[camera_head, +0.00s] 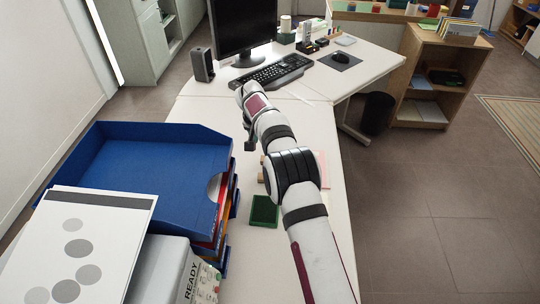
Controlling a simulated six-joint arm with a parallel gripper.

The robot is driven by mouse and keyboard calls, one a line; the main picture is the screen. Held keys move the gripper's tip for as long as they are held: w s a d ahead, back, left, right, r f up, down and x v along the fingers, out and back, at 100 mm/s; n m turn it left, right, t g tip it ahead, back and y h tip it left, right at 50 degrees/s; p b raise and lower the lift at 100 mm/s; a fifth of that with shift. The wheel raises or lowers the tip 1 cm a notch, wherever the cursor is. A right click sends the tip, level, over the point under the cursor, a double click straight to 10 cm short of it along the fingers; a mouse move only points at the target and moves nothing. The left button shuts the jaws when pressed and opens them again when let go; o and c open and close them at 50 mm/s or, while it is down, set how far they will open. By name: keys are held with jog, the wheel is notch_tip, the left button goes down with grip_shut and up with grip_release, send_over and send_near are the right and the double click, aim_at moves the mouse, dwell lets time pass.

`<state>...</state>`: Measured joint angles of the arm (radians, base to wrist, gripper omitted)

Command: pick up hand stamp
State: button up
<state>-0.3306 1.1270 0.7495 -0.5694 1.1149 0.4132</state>
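My arm reaches from the lower right over the white desk. My gripper (250,146) hangs as a small dark shape near the arm's far end, pointing down at the desk. Its fingers are too small to tell open from shut, and I see nothing clearly held. No hand stamp can be made out for certain. A small light-brown wooden piece (261,169) shows just left of my arm, below the gripper in the picture, partly hidden by the arm; it may be the stamp. A green pad (264,210) in a dark green frame lies nearer on the desk.
Blue stacked trays (150,134) with folders stand close on the left, beside a white READY machine (172,268). A pink sheet (321,168) lies partly behind my arm. A keyboard (272,73), monitor (243,24) and small speaker (202,65) stand farther back.

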jog(key=x, duration=0.7)
jog(key=shift+d+f, duration=0.2)
grip_shut()
